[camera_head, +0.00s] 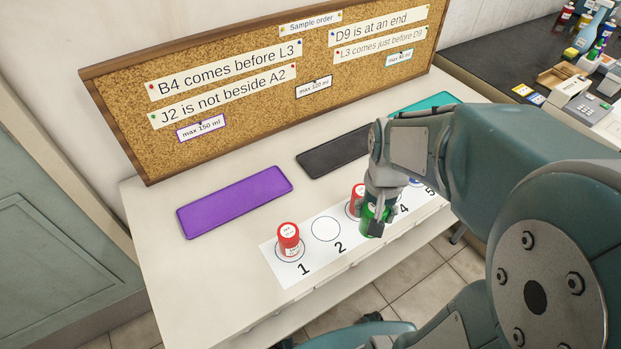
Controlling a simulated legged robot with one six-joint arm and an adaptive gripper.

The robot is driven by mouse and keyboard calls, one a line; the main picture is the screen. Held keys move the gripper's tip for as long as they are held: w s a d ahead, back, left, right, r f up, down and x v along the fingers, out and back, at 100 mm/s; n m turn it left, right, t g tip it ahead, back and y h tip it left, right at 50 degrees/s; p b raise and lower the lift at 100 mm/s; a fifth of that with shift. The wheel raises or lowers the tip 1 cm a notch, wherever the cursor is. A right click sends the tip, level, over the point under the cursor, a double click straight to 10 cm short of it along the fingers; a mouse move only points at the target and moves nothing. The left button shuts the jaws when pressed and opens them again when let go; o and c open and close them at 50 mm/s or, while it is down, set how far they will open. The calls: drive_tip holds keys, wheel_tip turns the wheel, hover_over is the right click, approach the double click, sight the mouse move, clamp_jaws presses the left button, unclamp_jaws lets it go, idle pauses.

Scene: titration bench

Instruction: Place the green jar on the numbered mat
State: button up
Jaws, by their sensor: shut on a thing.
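The numbered mat (313,259) is a white strip with circles marked 1, 2, 4 and 5 in view; the 3 is hidden. A red jar (289,239) stands on circle 1. Circle 2 (326,229) is empty. Another red jar (357,197) stands behind my gripper, near the third place. My gripper (373,222) is shut on the green jar (372,214), which shows in front of the second red jar, over the mat's middle. I cannot tell whether the green jar touches the mat. A bit of blue shows near circle 5, mostly hidden by my arm.
A purple pad (236,202), a black pad (335,151) and a teal pad (424,103) lie behind the mat on the white table (165,263). A corkboard (255,95) with order notes stands at the back. A dark bench (510,55) holds bottles at the right.

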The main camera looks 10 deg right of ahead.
drive_tip(key=w+a+f, duration=0.2)
drive_tip(key=w, duration=0.1)
drive_tip(key=w+a+f, duration=0.2)
drive_tip(key=f, duration=0.1)
drive_tip(key=w+a+f, duration=0.2)
drive_tip(key=w+f, duration=0.1)
drive_tip(key=shift+w+a, duration=0.1)
drive_tip(key=shift+w, duration=0.25)
wheel_tip(320, 180, down, 3)
drive_tip(key=shift+w+f, duration=0.15)
drive_tip(key=shift+a+f, duration=0.1)
drive_tip(key=shift+a, duration=0.25)
drive_tip(key=o, duration=1.1)
drive_tip(key=shift+d+f, duration=0.1)
drive_tip(key=shift+d, duration=0.15)
drive_tip(key=shift+a, duration=0.1)
